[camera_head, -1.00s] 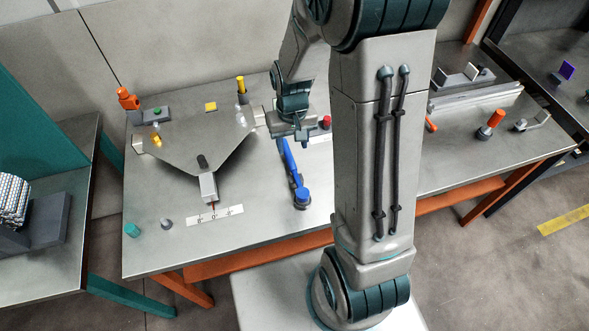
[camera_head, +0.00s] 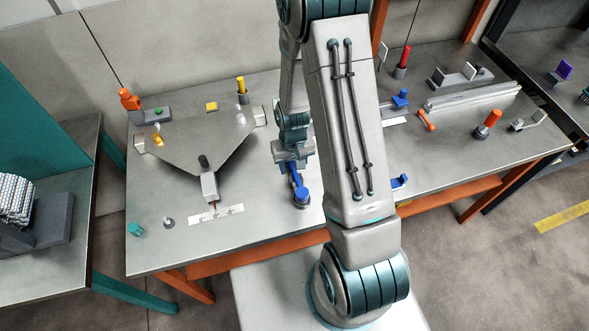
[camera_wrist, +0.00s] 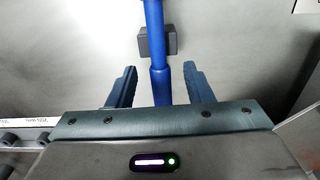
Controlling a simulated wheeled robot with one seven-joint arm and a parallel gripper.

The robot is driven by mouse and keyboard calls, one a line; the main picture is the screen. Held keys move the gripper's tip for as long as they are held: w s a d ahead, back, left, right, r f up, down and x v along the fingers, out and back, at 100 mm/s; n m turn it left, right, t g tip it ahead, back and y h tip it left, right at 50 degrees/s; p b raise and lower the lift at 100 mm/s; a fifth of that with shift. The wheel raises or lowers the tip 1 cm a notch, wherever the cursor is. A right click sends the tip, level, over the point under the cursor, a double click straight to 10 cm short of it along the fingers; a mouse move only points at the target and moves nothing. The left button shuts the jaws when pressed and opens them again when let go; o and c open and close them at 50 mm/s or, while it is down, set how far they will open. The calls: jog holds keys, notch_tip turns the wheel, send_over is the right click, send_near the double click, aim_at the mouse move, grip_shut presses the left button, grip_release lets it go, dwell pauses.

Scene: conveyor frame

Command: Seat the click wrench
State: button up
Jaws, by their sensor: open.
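The click wrench appears to be the long blue tool; its round blue end (camera_head: 302,196) shows on the bench in the head view, with the rest partly hidden by my gripper (camera_head: 292,160). In the wrist view its blue shaft (camera_wrist: 158,85) runs between the two dark fingers of my open gripper (camera_wrist: 160,78), apart from both. A small dark grey block (camera_wrist: 145,43) sits at the shaft just beyond the fingertips. I cannot tell how far the fingers reach down beside the shaft.
A grey three-armed plate (camera_head: 190,150) lies to the left, with a white marked strip (camera_head: 215,214) in front. A teal knob (camera_head: 136,229) stands near the front left.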

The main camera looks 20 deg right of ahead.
jog(key=shift+f, duration=0.5)
jog(key=shift+c, duration=0.3)
grip_shut()
jog(key=shift+r, duration=0.15)
